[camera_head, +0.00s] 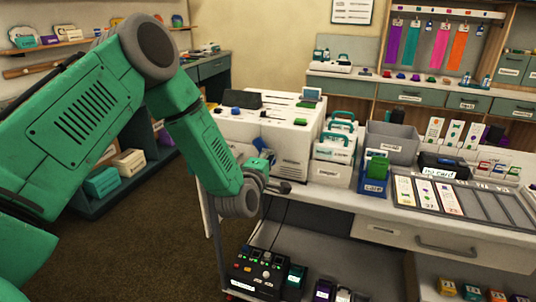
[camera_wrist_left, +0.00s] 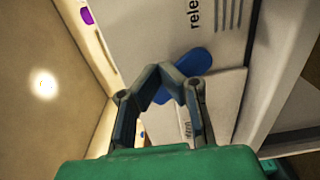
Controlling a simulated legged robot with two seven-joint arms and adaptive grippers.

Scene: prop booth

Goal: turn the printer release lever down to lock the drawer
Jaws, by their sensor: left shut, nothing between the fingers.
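The white printer (camera_head: 292,150) stands at the left end of the counter, and its pale panel (camera_wrist_left: 150,35) fills much of the left wrist view. A blue lever (camera_wrist_left: 199,60) lies across that panel beneath the partly visible word "rele". It slants, and my left fingers cover its middle. My left gripper (camera_wrist_left: 166,72) is shut, its fingertips over the lever; I cannot tell whether they touch it. In the head view my left gripper (camera_head: 282,187) is small and dark in front of the printer's lower part. I cannot clearly make out the drawer. My right gripper is out of view.
White cases with teal handles (camera_head: 334,155), a grey bin (camera_head: 392,143) and a blue box (camera_head: 375,178) stand right of the printer. A card tray (camera_head: 480,205) lies farther right. A black control box (camera_head: 257,272) sits on the lower shelf. Open carpet lies left.

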